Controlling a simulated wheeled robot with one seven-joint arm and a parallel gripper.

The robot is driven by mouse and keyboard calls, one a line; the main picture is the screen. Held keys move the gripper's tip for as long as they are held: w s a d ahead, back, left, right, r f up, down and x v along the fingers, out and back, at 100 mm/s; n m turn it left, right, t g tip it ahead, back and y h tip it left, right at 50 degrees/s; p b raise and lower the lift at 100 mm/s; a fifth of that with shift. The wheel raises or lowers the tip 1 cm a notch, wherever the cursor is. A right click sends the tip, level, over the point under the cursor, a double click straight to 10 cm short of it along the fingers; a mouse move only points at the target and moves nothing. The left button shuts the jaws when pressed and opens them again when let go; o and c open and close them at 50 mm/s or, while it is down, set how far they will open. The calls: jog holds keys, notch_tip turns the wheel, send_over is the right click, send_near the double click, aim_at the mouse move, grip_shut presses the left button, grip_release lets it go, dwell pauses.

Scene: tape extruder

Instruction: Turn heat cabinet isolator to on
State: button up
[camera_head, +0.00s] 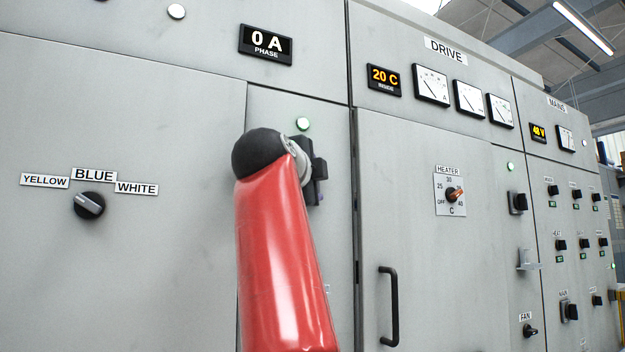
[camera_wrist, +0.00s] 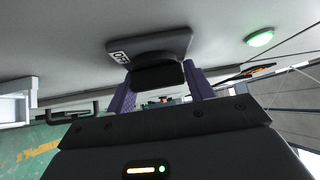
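In the wrist view an isolator has a dark knob (camera_wrist: 158,76) on a dark square plate (camera_wrist: 165,44). A white label reading OFF (camera_wrist: 122,57) sits on the plate's left side. My gripper (camera_wrist: 160,88) has its two purple fingers on either side of the knob. No clear gap shows between fingers and knob, so I cannot tell whether they press on it. In the head view my gripper (camera_head: 317,180) is at the narrow grey panel (camera_head: 286,104) below a lit green lamp (camera_head: 303,124). My red arm hides much of this panel, and the isolator's face is not readable there.
The lamp also glows in the wrist view (camera_wrist: 259,37). To the right, the drive cabinet has a heater dial (camera_head: 453,194), a door handle (camera_head: 389,306) and another isolator (camera_head: 517,203). A selector knob (camera_head: 89,205) is on the left door. Small switches fill the mains cabinet (camera_head: 580,240).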

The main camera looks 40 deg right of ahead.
jog(key=o, duration=0.3)
jog(key=b+v, duration=0.2)
jog(key=v, duration=0.6)
dwell(0.6)
